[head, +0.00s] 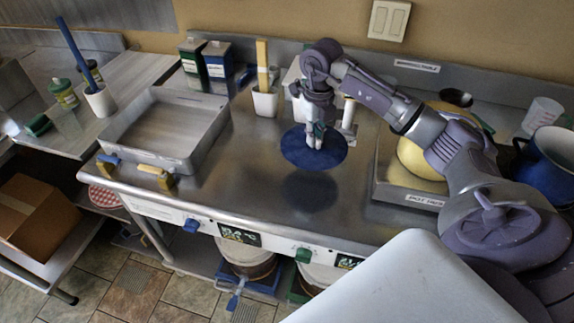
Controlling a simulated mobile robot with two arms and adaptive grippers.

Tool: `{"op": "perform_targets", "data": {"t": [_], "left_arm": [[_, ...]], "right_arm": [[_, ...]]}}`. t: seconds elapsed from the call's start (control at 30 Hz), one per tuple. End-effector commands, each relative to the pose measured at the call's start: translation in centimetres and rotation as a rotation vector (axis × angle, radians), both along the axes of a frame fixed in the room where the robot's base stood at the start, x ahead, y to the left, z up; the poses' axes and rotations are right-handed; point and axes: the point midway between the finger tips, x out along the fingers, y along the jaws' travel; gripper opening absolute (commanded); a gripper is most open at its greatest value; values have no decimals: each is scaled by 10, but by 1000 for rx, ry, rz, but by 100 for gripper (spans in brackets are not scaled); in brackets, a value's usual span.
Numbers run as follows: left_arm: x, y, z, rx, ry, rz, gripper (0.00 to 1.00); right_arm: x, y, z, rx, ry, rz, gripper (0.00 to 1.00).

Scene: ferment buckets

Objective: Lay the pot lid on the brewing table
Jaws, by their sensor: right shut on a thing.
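The pot lid (330,156) is a flat, dark blue disc. My right gripper (315,138) comes down from above and is shut on the middle of the lid. The lid is roughly level and looks held a little above the steel brewing table (245,195), with a dark shadow or reflection on the steel below and in front of it. The part gripped is mostly hidden by the fingers. A blue pot (548,165) stands at the far right, partly behind my right arm. My left gripper is not in view.
A large steel tray (205,155) stands on the left of the table. A white holder (264,103) stands behind the lid. A yellow round thing (418,165) sits in a labelled tray (390,193) on the right. Bare steel lies in front of the lid.

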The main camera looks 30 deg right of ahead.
Motion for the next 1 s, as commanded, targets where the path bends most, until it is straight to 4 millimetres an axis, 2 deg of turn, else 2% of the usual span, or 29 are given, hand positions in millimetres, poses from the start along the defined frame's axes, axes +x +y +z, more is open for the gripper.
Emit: {"op": "perform_targets", "data": {"t": [0.03,0.2,0.33,0.47,0.73,1.0], "left_arm": [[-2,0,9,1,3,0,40],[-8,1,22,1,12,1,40],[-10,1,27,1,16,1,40],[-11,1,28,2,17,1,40],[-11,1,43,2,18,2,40],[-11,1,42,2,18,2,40]], "right_arm": [[3,14,-3,6,2,6,0],[12,50,-25,5,1,6,0],[17,66,-37,2,1,3,0],[19,73,-44,1,-1,3,0],[18,73,-78,1,1,2,0],[19,72,-84,0,-2,4,0]]}}
